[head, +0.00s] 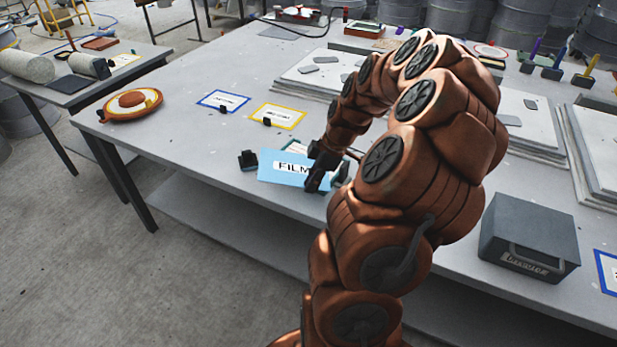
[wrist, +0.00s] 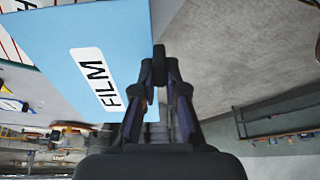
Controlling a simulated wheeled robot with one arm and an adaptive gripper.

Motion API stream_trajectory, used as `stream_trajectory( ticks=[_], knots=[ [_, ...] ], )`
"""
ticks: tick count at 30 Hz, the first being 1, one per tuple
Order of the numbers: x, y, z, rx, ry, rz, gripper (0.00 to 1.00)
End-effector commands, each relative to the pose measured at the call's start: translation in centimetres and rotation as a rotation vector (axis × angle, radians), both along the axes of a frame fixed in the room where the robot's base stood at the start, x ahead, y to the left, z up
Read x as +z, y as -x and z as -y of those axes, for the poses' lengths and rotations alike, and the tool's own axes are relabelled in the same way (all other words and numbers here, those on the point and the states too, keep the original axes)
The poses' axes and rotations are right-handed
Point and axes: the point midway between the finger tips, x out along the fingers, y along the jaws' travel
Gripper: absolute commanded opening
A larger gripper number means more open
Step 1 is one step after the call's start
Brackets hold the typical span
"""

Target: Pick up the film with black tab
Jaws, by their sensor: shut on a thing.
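The film is a light blue sheet (head: 274,174) with a white label reading FILM, at the front edge of the main table in the head view. In the wrist view the film (wrist: 118,30) fills the upper left, its label facing the camera. My gripper (head: 319,176) is at the film's right end, covering part of the label in the head view. In the wrist view my gripper (wrist: 159,58) has its fingertips together at the film's right edge, shut on it. The black tab is hard to tell from the dark fingertips.
A small black block (head: 248,160) stands just left of the film. Blue-framed (head: 223,101) and yellow-framed (head: 277,116) cards lie behind it. A round orange-rimmed piece (head: 131,104) lies at the table's left end. A dark grey box (head: 528,237) stands at right. Open floor lies in front.

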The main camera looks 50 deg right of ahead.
Motion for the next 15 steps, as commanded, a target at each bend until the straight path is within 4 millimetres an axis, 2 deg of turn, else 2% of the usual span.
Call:
stream_trajectory(
  ticks=[6, 15],
  knots=[
    [0.2, 3.2, -2.0, -0.002, 0.002, 0.003, 0.00],
    [0.6, 6.6, -4.3, -0.001, 0.002, 0.002, 0.00]
  ],
)
